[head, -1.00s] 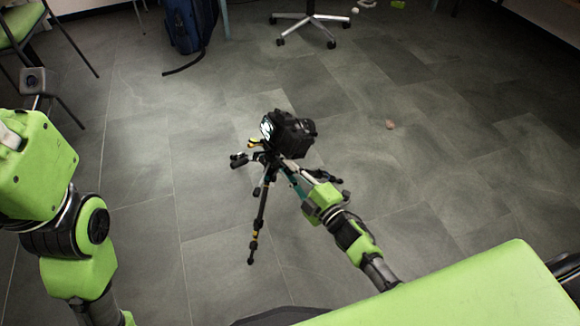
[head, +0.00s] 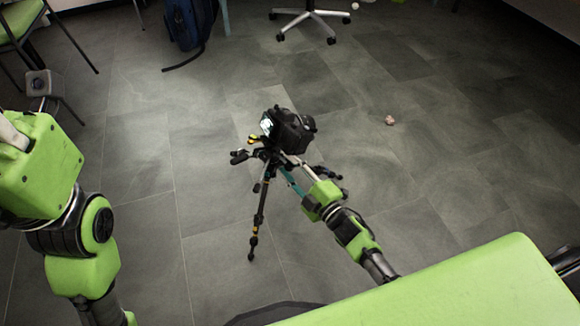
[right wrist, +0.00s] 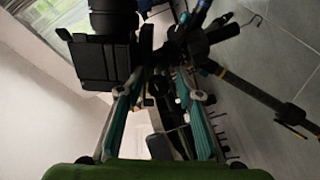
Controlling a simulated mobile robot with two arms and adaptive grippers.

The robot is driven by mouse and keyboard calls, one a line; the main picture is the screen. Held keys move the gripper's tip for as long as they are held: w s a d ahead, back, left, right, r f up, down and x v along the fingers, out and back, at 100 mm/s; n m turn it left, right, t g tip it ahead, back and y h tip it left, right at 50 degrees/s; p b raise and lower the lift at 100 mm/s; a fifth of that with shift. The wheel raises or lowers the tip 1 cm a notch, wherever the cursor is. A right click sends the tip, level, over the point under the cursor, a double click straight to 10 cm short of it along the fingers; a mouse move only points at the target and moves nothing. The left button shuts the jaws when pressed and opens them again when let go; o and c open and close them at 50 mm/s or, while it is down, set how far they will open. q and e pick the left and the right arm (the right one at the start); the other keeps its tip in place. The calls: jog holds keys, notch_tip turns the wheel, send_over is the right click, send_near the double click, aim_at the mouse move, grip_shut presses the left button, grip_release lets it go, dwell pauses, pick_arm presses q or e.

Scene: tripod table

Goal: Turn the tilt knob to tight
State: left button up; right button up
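A black camera (head: 290,131) sits on top of a dark tripod (head: 258,215) standing on the floor, mid-picture in the head view. The tilt knob cannot be picked out clearly among the dark parts under the camera. My right gripper (head: 291,176) reaches the tripod head from the lower right. In the right wrist view its two teal fingers (right wrist: 163,78) are apart, with dark tripod-head parts showing between and beyond the tips. I cannot tell whether they touch a knob. The camera also shows at the upper left there (right wrist: 105,50). My left gripper's fingers are out of view.
A green surface (head: 450,290) fills the lower right of the head view. A green chair (head: 22,18) is at the upper left, a blue backpack (head: 188,22) and a wheeled chair base (head: 308,17) at the back. The tiled floor around the tripod is mostly clear.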

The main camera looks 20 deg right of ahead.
jog(key=shift+r, duration=0.15)
jog(key=v, duration=0.8)
dwell(0.5)
